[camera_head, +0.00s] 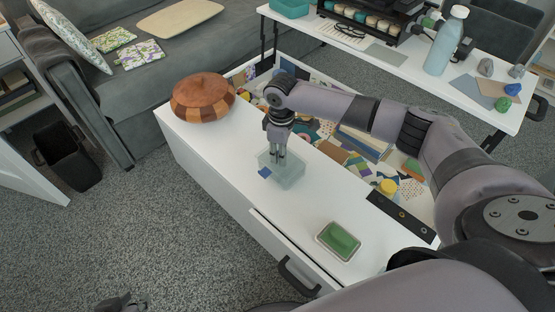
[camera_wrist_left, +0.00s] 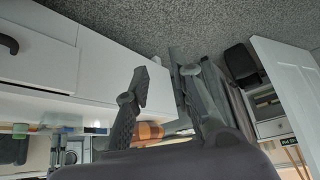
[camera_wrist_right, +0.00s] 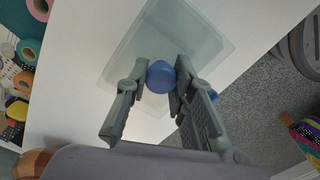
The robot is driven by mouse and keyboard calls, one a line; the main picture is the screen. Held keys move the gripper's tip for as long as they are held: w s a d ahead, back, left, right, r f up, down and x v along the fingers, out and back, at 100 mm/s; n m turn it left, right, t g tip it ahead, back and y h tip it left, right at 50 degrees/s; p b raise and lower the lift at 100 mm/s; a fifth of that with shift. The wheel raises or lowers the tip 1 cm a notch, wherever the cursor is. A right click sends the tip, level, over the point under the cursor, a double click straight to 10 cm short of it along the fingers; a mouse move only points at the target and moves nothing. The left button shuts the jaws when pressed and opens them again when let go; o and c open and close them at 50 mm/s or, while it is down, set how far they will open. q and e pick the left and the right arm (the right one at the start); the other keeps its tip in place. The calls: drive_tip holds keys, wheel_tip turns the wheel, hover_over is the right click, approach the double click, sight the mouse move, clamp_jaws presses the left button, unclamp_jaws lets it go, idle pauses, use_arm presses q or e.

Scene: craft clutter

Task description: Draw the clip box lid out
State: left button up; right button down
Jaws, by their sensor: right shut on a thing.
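The clip box (camera_head: 290,178) is a clear, pale container on the white cabinet top, with a small blue tab (camera_head: 265,172) at its front left. It also shows in the right wrist view (camera_wrist_right: 200,38). My right gripper (camera_head: 277,154) points down over the box. In the right wrist view, its fingers (camera_wrist_right: 160,88) are shut on a round blue knob (camera_wrist_right: 160,76) that appears to be on the clear lid. The lid's edges are hard to tell from the box. My left gripper (camera_wrist_left: 165,85) is open and empty, low in front of the cabinet, at the head view's bottom edge (camera_head: 122,302).
A green block (camera_head: 339,238) lies in a small tray to the right. A dark strip (camera_head: 402,215) lies behind it. Craft clutter fills the area behind the box. A blue bottle (camera_head: 446,42) stands on the back table.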

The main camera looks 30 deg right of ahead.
drive_tip(key=shift+r+p, duration=0.55)
drive_tip(key=shift+p, duration=0.25)
drive_tip(key=shift+r+p, duration=0.65)
drive_tip(key=shift+p, duration=0.3)
use_arm(q)
drive_tip(key=s+a+f+g, duration=0.1)
drive_tip(key=s+f+g, duration=0.2)
drive_tip(key=s+f, duration=0.1)
drive_tip(key=shift+a+f+y+p, duration=0.15)
drive_tip(key=shift+f+y+p, duration=0.15)
drive_tip(key=shift+f, duration=0.15)
use_arm(e)
drive_tip(key=shift+r, duration=0.2)
use_arm(q)
drive_tip(key=shift+w, duration=0.2)
use_arm(e)
drive_tip(key=shift+r, duration=0.1)
